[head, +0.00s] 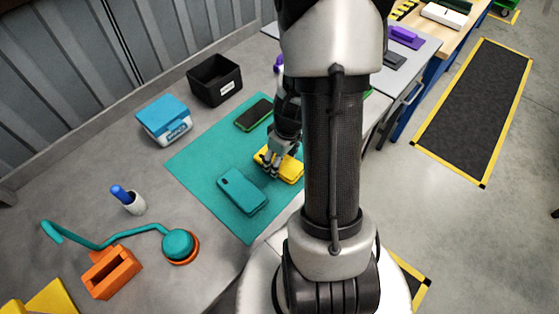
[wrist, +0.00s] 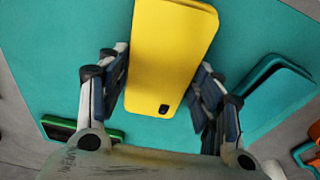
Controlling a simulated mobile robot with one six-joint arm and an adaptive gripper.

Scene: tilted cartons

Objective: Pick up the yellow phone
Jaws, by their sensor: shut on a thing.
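The yellow phone (wrist: 170,50) lies over the teal mat (wrist: 75,75) in the wrist view, with its camera patch near my gripper. In the head view the yellow phone (head: 290,170) is partly hidden by my gripper and arm. My gripper (wrist: 158,95) has one finger on each side of the phone and is shut on it. In the head view my gripper (head: 271,166) is low at the phone's left end. I cannot tell whether the phone is touching the mat or slightly above it.
A teal phone (head: 242,191) lies on the mat (head: 200,160) to the left, and a dark phone with a green edge (head: 254,114) lies behind.

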